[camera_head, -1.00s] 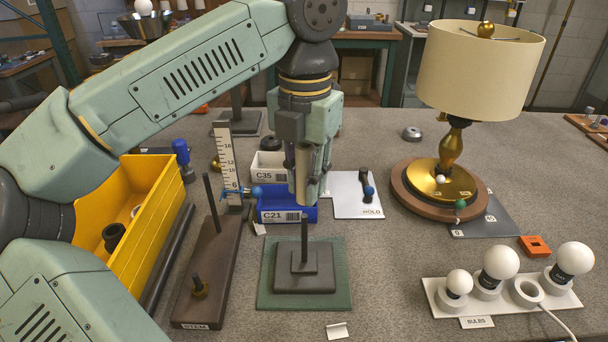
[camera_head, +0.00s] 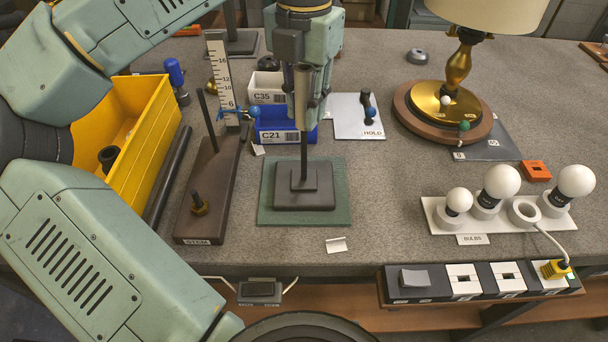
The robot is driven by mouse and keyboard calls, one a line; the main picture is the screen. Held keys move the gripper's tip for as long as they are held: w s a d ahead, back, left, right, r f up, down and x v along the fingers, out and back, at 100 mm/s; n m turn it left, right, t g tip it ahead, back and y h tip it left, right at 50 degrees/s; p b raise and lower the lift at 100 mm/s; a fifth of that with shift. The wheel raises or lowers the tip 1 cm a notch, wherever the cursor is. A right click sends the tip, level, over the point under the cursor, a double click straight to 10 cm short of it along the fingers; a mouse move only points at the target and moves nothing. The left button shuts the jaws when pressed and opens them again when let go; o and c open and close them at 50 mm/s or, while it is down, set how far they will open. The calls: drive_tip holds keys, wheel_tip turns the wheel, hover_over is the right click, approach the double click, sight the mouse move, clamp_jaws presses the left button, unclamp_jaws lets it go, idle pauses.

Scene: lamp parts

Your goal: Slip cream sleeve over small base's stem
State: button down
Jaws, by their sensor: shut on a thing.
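My gripper (camera_head: 306,112) is shut on the cream sleeve (camera_head: 301,92), a narrow upright tube partly hidden by the fingers. It is in the middle of the head view, pointing down. Below it stands the small base, a dark stepped block (camera_head: 304,198) with a thin dark upright stem (camera_head: 304,152), on a green mat (camera_head: 342,212). The sleeve's lower end looks in line with the stem and close to its top. I cannot tell whether the stem tip is inside the sleeve.
A brown stand marked STEM (camera_head: 212,175) with dark rods and an upright ruler (camera_head: 222,78) are left of the base. A yellow bin (camera_head: 158,125) is further left. Blue bin C21 (camera_head: 278,137) is behind. A brass lamp (camera_head: 457,70) and bulb tray (camera_head: 480,222) are right.

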sight(304, 179)
drive_tip(key=shift+f, duration=0.1)
drive_tip(key=shift+f+b, duration=1.6)
drive_tip(key=shift+f, duration=0.35)
drive_tip(key=shift+f+b, duration=1.6)
drive_tip(key=shift+f, duration=0.4)
drive_tip(key=shift+f, duration=0.1)
drive_tip(key=shift+f+b, duration=1.15)
drive_tip(key=shift+f, duration=0.25)
drive_tip(key=shift+f+b, duration=0.8)
drive_tip(key=shift+f, duration=0.1)
drive_tip(key=c, duration=1.4)
unclamp_jaws()
drive_tip(key=shift+o, duration=0.2)
